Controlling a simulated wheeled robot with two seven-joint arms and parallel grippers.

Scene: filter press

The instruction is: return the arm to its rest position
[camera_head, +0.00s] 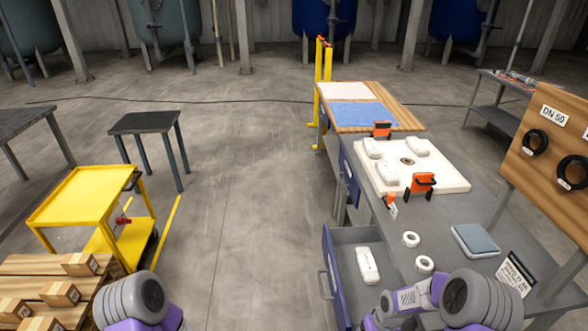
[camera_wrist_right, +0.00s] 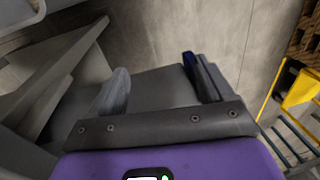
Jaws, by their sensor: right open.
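My right arm (camera_head: 410,300) is purple and grey and comes in at the lower right of the head view, in front of the bench and close to the open drawer. Its fingers cannot be made out there. In the right wrist view my right gripper (camera_wrist_right: 158,82) shows two fingers well apart, with nothing between them; a grey surface lies behind. My left arm (camera_head: 140,300) shows only as a purple and grey link at the lower left of the head view. My left gripper is not in view.
The bench (camera_head: 455,215) carries a white plate (camera_head: 445,178) with orange clamps, white rings (camera_head: 411,239) and a blue-grey pad (camera_head: 475,240). An open drawer (camera_head: 345,240) holds a white object (camera_head: 368,266). A yellow cart (camera_head: 85,195) and pallet (camera_head: 60,290) stand left. Floor between is clear.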

